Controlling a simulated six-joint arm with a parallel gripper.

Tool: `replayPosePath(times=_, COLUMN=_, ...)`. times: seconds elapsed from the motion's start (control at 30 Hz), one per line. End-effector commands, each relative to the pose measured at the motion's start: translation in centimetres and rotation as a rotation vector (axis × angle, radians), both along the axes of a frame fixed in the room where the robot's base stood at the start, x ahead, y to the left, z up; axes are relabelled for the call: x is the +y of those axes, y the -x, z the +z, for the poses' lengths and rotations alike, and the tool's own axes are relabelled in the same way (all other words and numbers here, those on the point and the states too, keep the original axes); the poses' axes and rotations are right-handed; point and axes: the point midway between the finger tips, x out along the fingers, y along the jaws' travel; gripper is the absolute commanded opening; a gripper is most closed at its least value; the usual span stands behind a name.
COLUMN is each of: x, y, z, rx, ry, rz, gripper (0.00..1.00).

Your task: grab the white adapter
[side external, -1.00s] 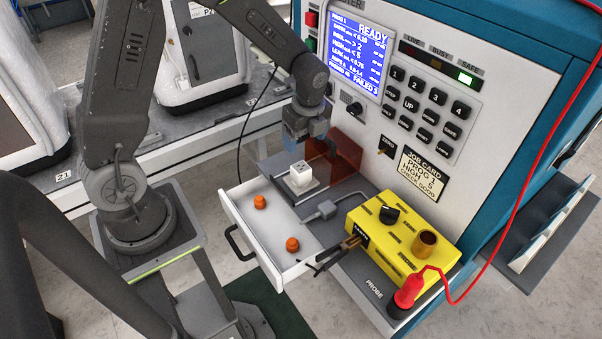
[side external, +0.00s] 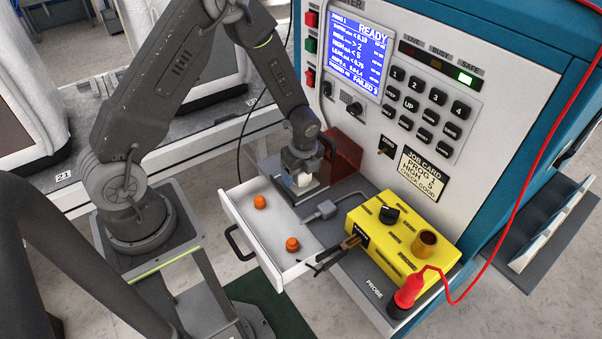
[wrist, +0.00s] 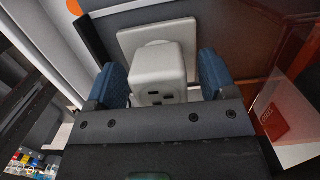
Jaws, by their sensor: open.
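The white adapter (wrist: 160,72) stands on a pale square plate (wrist: 128,42) in the wrist view, with dark slots on its near face. In the side external view the adapter (side external: 302,180) shows only in part below my gripper. My gripper (wrist: 160,85) is open, with one blue finger on each side of the adapter. A small gap seems to show beside each finger; I cannot tell whether either touches it. In the side external view my gripper (side external: 302,168) is right over the adapter and hides its top.
An open white drawer (side external: 232,205) with two orange knobs (side external: 260,201) is in front of the plate. A brownish translucent guard (side external: 346,152) stands close behind. A red probe (side external: 408,290) stands further right.

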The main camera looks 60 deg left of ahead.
Motion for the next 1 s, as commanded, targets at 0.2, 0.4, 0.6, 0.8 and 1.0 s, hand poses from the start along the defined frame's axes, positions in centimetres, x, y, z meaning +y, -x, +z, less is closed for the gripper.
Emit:
replayPosePath(times=0.2, x=0.04, y=-0.06, z=-0.2, rx=-0.002, ry=0.0, rz=0.001, gripper=0.78)
replayPosePath(times=0.4, x=0.04, y=-0.05, z=-0.18, rx=-0.002, ry=0.0, rz=0.001, gripper=0.62)
replayPosePath(times=0.6, x=0.04, y=-0.04, z=-0.17, rx=-0.002, ry=0.0, rz=0.001, gripper=0.43)
replayPosePath(times=0.8, x=0.03, y=-0.05, z=-0.17, rx=-0.002, ry=0.0, rz=0.001, gripper=0.24)
replayPosePath(times=1.0, x=0.04, y=-0.06, z=-0.15, rx=-0.002, ry=0.0, rz=0.001, gripper=0.23)
